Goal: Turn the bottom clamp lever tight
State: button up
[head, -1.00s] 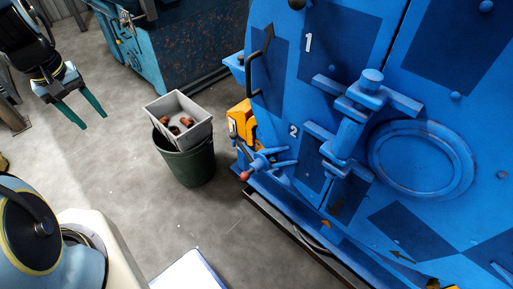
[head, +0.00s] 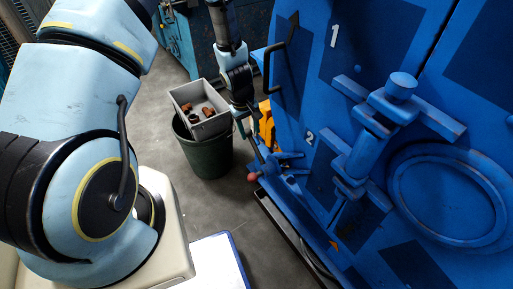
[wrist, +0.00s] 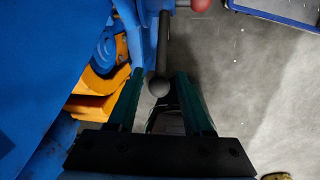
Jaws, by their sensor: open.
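The bottom clamp lever is on the blue machine beside the number 2, with a red ball (head: 253,177) at one end; this red ball also shows at the top of the wrist view (wrist: 200,4). In the wrist view its dark rod (wrist: 162,45) ends in a grey ball (wrist: 159,87). My gripper (wrist: 160,74) is open, with one green finger on each side of the rod's ball end. Neither finger clearly touches it. In the head view my gripper (head: 246,125) is small and dark, just above the clamp, and partly hides the lever.
The blue machine door (head: 335,90) fills the right, with a handle (head: 269,66) above the clamp. A grey crate with brown parts (head: 182,96) sits on a green bin (head: 205,157) left of my gripper. An orange part (wrist: 108,65) is close left of my fingers in the wrist view.

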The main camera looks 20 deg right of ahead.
aim_at(253, 146)
jog(key=f+b, duration=0.2)
jog(key=f, duration=0.1)
jog(key=d+f+b, duration=0.1)
jog(key=f+b, duration=0.1)
jog(key=f, duration=0.1)
jog(key=f+b, duration=0.2)
jog(key=f, duration=0.1)
jog(key=shift+w+d+f, duration=0.1)
jog(key=shift+d+f, duration=0.05)
jog(key=shift+f, duration=0.05)
grip_shut()
dwell(1.1)
